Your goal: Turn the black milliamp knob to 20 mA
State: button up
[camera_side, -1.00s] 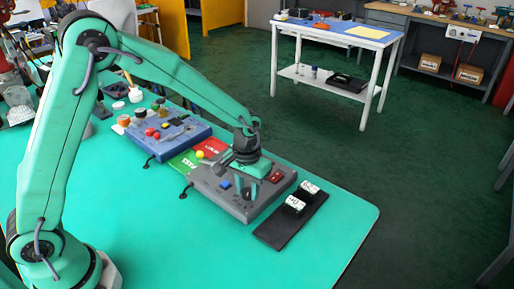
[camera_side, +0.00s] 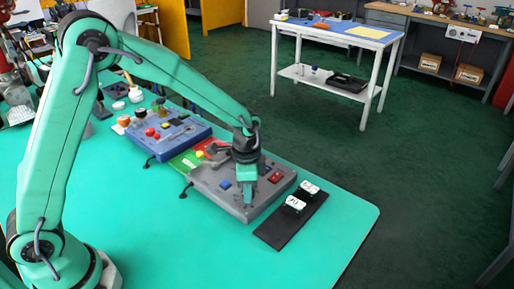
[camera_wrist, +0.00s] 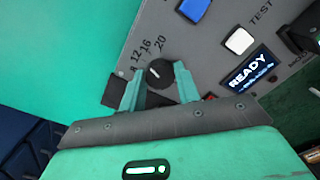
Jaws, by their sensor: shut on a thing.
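The black milliamp knob (camera_wrist: 159,73) sits on a grey panel (camera_wrist: 190,50) in the wrist view. Printed numbers, including 12, 16 and 20, curve around its upper left. Its white pointer mark slants to the upper left, toward the 12 to 16 part of the scale; the exact value cannot be told. My gripper (camera_wrist: 158,84) has a green finger on each side of the knob and is shut on it. In the side view my gripper (camera_side: 247,198) points down at the near part of the grey box (camera_side: 225,200) and hides the knob.
A blue button (camera_wrist: 194,9), a white button (camera_wrist: 239,41) and a lit READY screen (camera_wrist: 249,71) are on the panel. A black strip (camera_side: 280,232) with two white number cards lies right of the box. A blue box (camera_side: 150,153) stands farther left. The table front is clear.

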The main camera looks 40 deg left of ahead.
jog(key=m, duration=0.3)
jog(key=shift+m, duration=0.3)
jog(key=m, duration=0.4)
jog(key=shift+r, duration=0.1)
dwell(0.3)
jog(key=o, duration=1)
jog(key=shift+r, duration=3.85)
